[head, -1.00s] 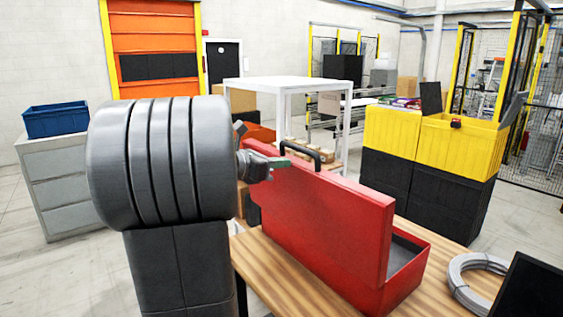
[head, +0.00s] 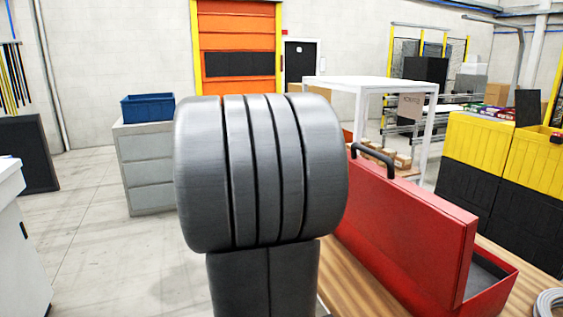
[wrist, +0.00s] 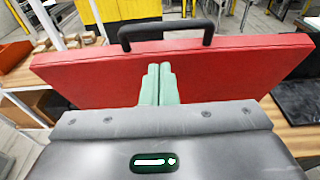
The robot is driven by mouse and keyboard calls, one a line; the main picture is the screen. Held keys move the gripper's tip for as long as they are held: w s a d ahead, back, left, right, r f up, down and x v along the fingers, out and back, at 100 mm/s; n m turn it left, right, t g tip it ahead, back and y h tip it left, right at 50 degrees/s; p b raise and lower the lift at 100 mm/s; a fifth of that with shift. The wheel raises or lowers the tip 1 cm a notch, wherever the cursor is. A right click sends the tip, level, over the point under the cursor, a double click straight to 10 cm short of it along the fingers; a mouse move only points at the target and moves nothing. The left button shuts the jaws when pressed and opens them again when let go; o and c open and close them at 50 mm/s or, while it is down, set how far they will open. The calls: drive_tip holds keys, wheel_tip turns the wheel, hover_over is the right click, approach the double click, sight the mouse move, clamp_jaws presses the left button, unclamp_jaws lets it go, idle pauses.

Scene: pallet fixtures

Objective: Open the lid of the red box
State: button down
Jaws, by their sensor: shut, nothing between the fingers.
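The red box (head: 492,293) stands on a wooden table, with its lid (head: 415,235) raised to about upright and the dark inside partly showing at the right. The lid has a black handle (head: 374,158) on its top edge. In the wrist view the broad face of the lid (wrist: 215,83) fills the middle, with the handle (wrist: 166,34) above. My gripper (wrist: 159,72) shows there with its two green fingers together and empty, in front of the lid's face; whether they touch it I cannot tell. In the head view my gripper is hidden behind my arm.
The wooden table (head: 350,292) carries a grey cable coil (head: 550,303) at the right. A white frame table (head: 370,84) stands behind the box. Yellow and black crates (head: 475,142) stand at the right. A grey cabinet (head: 146,170) with a blue bin (head: 147,107) stands at the left, with clear floor nearby.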

drive_tip(key=shift+d, duration=0.1)
drive_tip(key=p+x, duration=0.1)
drive_tip(key=x, duration=0.8)
drive_tip(key=shift+d, duration=0.15)
